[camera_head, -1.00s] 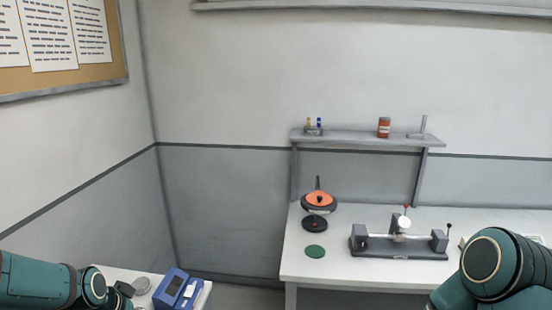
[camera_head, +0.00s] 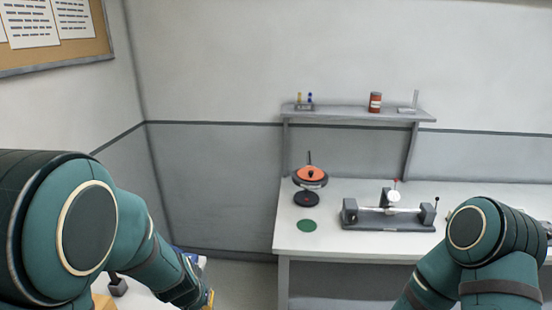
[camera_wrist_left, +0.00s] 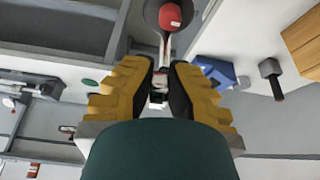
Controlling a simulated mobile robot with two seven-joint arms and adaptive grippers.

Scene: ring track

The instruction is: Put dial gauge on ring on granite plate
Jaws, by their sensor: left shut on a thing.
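My left gripper (camera_wrist_left: 158,88) is shut on a slim tool, which I take to be the dial gauge (camera_wrist_left: 163,48). Its pale shaft runs up from the fingertips to a round dark head with a red part, in the left wrist view. In the head view only a bit of yellow finger (camera_head: 210,298) shows, at the bottom; the tool is hidden there. A round orange-topped item with a dark rim (camera_head: 311,174) stands on the far bench, with a dark disc (camera_head: 306,199) before it. I cannot tell which thing is the ring or the granite plate. My right gripper is out of view.
A grey fixture (camera_head: 388,219) stands on the white bench (camera_head: 340,247), right of a flat green disc (camera_head: 306,226). A shelf (camera_head: 355,112) behind holds a red tin (camera_head: 375,102). A blue device (camera_wrist_left: 215,72) is near the gripper. Floor is open between the tables.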

